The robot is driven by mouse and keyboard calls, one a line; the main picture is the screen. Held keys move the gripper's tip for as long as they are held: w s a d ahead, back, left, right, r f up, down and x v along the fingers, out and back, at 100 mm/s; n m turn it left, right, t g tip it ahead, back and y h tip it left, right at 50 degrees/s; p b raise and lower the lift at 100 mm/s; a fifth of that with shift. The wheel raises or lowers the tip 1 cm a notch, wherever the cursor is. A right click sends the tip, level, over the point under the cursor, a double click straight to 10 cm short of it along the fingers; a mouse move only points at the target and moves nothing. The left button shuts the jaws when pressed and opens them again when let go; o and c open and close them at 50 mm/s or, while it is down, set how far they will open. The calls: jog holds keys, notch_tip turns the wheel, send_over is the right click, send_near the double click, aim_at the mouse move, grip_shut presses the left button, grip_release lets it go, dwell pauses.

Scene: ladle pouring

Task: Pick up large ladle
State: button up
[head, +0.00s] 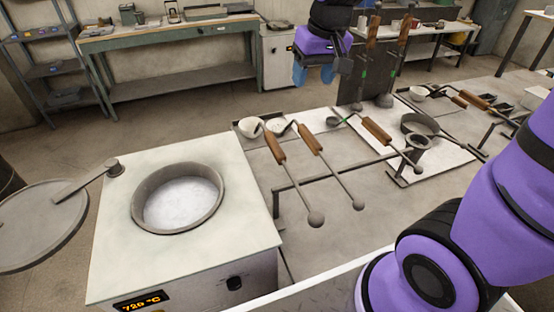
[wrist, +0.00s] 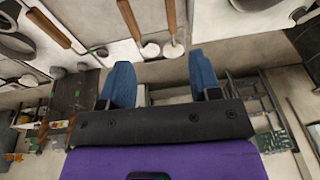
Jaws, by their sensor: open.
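My gripper (head: 314,73) hangs high at the top centre of the head view, beyond the ladle table. Its blue fingers are apart and empty; the gap also shows in the wrist view (wrist: 163,73). Two long ladles with wooden handles lie side by side: a left ladle (head: 275,148) and a second ladle (head: 310,139). Pale bowls are at their far ends; both ladles also show ahead of the fingers in the wrist view (wrist: 151,50). I cannot tell for sure which is the large ladle.
A furnace with a round crucible (head: 178,198) stands front left, its lid (head: 38,225) swung aside. A dark upright board (head: 350,85) holds hanging tools beyond the table. A dark pan (head: 420,124) lies at right. A workbench (head: 170,40) stands behind, with open floor before it.

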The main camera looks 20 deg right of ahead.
jog(key=w+a+f+g, duration=0.2)
jog(key=w+f, duration=0.5)
jog(key=f, duration=0.2)
send_over(277, 147)
jog(key=shift+h, duration=0.4)
jog(key=f, duration=0.9)
jog(key=shift+a, duration=0.2)
notch_tip(277, 147, down, 6)
jog(key=shift+w+r, duration=0.1)
jog(key=shift+r, duration=0.05)
jog(key=shift+d+f, duration=0.2)
jog(key=shift+f, duration=2.45)
jog(key=shift+r, duration=0.1)
grip_shut()
